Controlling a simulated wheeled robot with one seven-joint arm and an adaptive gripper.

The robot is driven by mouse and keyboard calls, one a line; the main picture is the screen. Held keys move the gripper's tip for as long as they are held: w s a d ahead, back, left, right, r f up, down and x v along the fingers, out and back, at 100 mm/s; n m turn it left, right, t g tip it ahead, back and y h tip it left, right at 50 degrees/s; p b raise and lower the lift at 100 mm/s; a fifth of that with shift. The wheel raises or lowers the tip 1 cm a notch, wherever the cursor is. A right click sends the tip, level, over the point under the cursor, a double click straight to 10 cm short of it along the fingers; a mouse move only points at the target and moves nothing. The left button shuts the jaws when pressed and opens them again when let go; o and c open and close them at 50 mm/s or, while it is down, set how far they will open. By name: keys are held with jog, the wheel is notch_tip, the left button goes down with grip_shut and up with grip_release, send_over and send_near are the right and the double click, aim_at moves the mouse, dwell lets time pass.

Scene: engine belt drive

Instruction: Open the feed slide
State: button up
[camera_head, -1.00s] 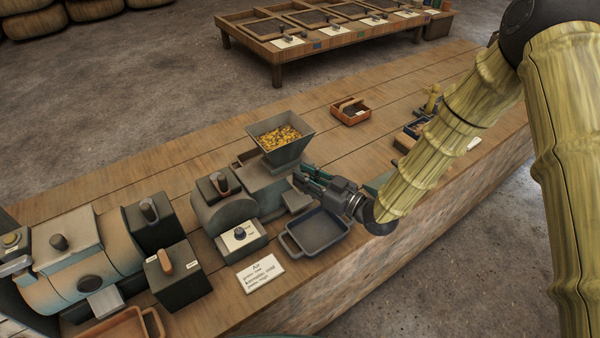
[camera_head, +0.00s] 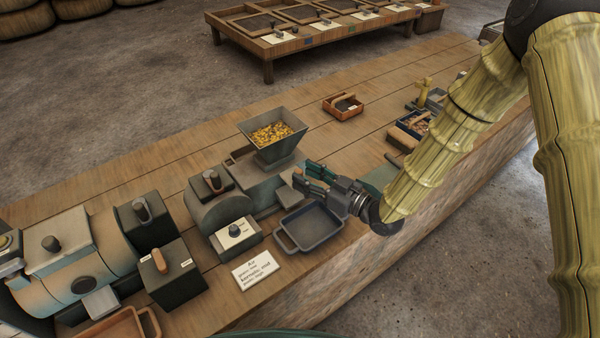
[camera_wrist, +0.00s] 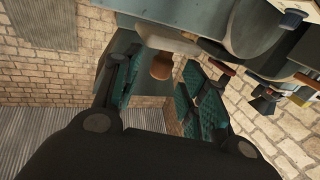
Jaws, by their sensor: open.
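The mill (camera_head: 260,187) stands on the workbench with a square metal hopper (camera_head: 287,148) full of yellow grain on top. My gripper (camera_head: 303,174) is at the right side of the mill, just below and right of the hopper, with its green fingers pointing at the mill. In the wrist view my gripper (camera_wrist: 160,80) is open, and an orange-brown knob (camera_wrist: 162,66) shows between the fingers, under a grey metal part. It looks like the handle of the feed slide. I cannot tell whether a finger touches it. In the head view the knob is hidden.
A dark tray (camera_head: 312,228) stands just below my gripper, near the bench edge. A control box with a dial (camera_head: 235,233) and a written card (camera_head: 255,270) are left of it. A small orange box (camera_head: 343,106) lies behind. The back of the bench (camera_head: 180,160) is mostly clear.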

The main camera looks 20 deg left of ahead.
jog(key=v, duration=0.9)
jog(key=d+f+m+h, duration=0.1)
jog(key=f, duration=0.2)
jog(key=s+d+f+m+h, duration=0.1)
jog(key=d+f, duration=0.1)
jog(key=f, duration=0.1)
jog(key=d+f+m+t+h, duration=0.1)
jog(key=f+m+h, duration=0.1)
jog(key=f, duration=0.1)
jog(key=shift+s+d+f, duration=0.15)
jog(key=shift+s+d, duration=0.1)
jog(key=shift+s, duration=0.05)
jog(key=s+d+f+m+g+h, duration=0.3)
jog(key=s+d+f+m+h, duration=0.55)
jog(key=s+d+f, duration=0.85)
jog(key=s+d+f+m+g+h, duration=0.2)
jog(key=s+d, duration=0.5)
jog(key=s, duration=0.5)
jog(key=shift+d+f+g+h, duration=0.15)
jog(key=shift+f+g+h, duration=0.3)
jog(key=shift+g+h, duration=0.75)
